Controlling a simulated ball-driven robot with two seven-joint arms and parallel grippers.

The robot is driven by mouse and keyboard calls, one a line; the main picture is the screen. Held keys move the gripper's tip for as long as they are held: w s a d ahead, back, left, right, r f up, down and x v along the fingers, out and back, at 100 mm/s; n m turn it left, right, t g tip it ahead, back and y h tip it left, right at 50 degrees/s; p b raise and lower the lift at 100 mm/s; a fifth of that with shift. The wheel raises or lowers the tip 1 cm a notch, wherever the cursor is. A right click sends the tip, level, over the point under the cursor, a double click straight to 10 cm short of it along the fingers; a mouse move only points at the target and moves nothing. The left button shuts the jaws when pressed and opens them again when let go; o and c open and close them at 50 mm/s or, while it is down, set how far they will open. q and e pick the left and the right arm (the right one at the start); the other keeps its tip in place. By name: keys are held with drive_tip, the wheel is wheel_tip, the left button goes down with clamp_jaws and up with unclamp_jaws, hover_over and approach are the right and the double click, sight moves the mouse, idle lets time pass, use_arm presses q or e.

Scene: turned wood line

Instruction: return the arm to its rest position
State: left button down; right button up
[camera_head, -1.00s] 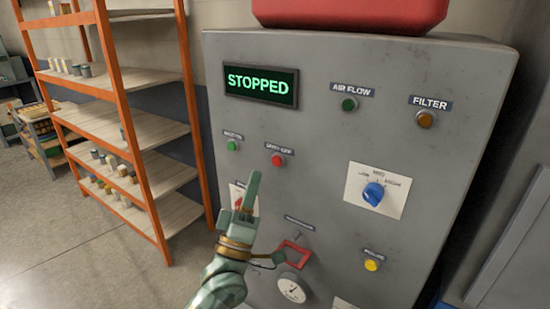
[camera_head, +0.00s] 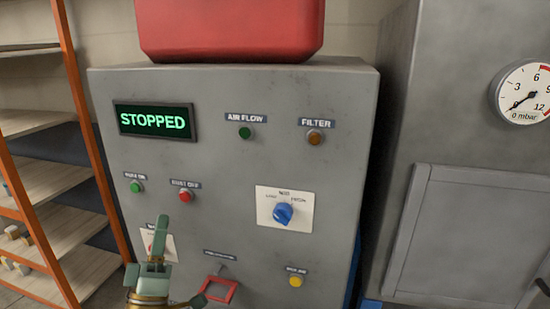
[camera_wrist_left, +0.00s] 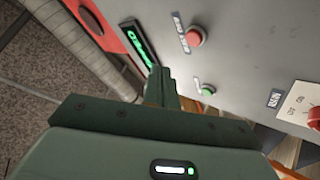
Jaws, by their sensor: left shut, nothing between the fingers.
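My left gripper (camera_head: 161,222) shows at the lower left of the head view, its fingers together and pointing up, with nothing between them. It is in front of the lower left of a grey control cabinet (camera_head: 225,165) and covers part of a small white plate with a red switch (camera_head: 150,242). I cannot tell the exact gap to the panel. In the left wrist view the closed fingers (camera_wrist_left: 161,76) stand before the panel, near the green-lettered display (camera_wrist_left: 140,43). My right gripper is not in view.
The display (camera_head: 155,121) reads STOPPED. The panel carries a green button (camera_head: 136,187), a red button (camera_head: 185,196), a blue knob (camera_head: 283,213), a yellow button (camera_head: 295,281) and a red frame (camera_head: 220,290). Orange-posted shelves (camera_head: 62,180) stand left; a grey unit with a gauge (camera_head: 522,92) stands right.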

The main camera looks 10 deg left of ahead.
use_arm(q)
drive_tip(key=s+d+f+m+g+h, duration=0.2)
drive_tip(key=d+f+m+g+h, duration=0.1)
drive_tip(key=f+m+g, duration=0.4)
drive_tip(key=s+d+f+m+g+h, duration=0.2)
drive_tip(key=d+f+m+g, duration=0.2)
drive_tip(key=f+m, duration=0.5)
drive_tip(key=s+a+f+m+g+y, duration=0.2)
drive_tip(key=s+a+f+g+y, duration=0.15)
drive_tip(key=s, duration=0.35)
drive_tip(key=s+a+f+m+g+y, duration=0.2)
drive_tip(key=s+a+f+g+y, duration=0.1)
drive_tip(key=s+a+f+g, duration=0.3)
drive_tip(key=s+d+f+g+h, duration=0.1)
drive_tip(key=s+d+f, duration=0.15)
drive_tip(key=f, duration=0.65)
drive_tip(key=s+d+f+g+h, duration=0.1)
drive_tip(key=s+f, duration=0.2)
drive_tip(key=f, duration=0.7)
drive_tip(key=s+d+f+g+h, duration=0.1)
drive_tip(key=s+d+f, duration=0.1)
drive_tip(key=f, duration=0.7)
drive_tip(key=s+f+n+g, duration=0.1)
drive_tip(key=s+f, duration=0.5)
drive_tip(key=s, duration=0.3)
drive_tip(key=s+f+n+g+h, duration=0.1)
drive_tip(key=s+f+n, duration=0.1)
drive_tip(key=s+f, duration=0.5)
drive_tip(key=shift+s, duration=1.15)
